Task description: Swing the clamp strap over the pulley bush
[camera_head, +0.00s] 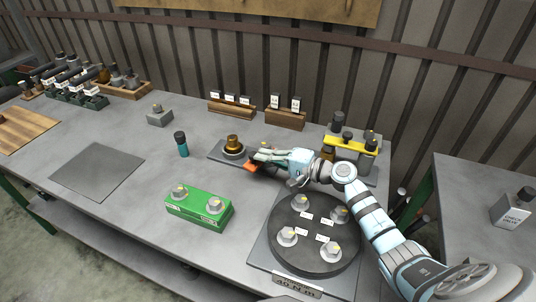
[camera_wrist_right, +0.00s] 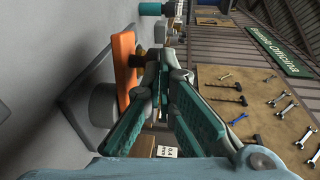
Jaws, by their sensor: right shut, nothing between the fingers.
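The brass pulley bush (camera_head: 233,142) stands upright on a dark round seat on a grey base plate (camera_head: 217,153), uncovered in the head view. The orange clamp strap (camera_head: 250,168) shows beside it, on the near right side, partly hidden by my right gripper. In the right wrist view the strap (camera_wrist_right: 124,68) is a flat orange bar close to a grey round post (camera_wrist_right: 103,104), with a bit of brass (camera_wrist_right: 134,58) behind it. My right gripper (camera_head: 257,160) is shut and empty, its fingertips (camera_wrist_right: 163,66) close beside the strap; I cannot tell whether they touch. My left gripper is not in view.
A dark turntable (camera_head: 314,263) with several knobbed parts stands below my right arm. A yellow-topped fixture (camera_head: 350,146) stands behind the arm. The table's front left is mostly clear.

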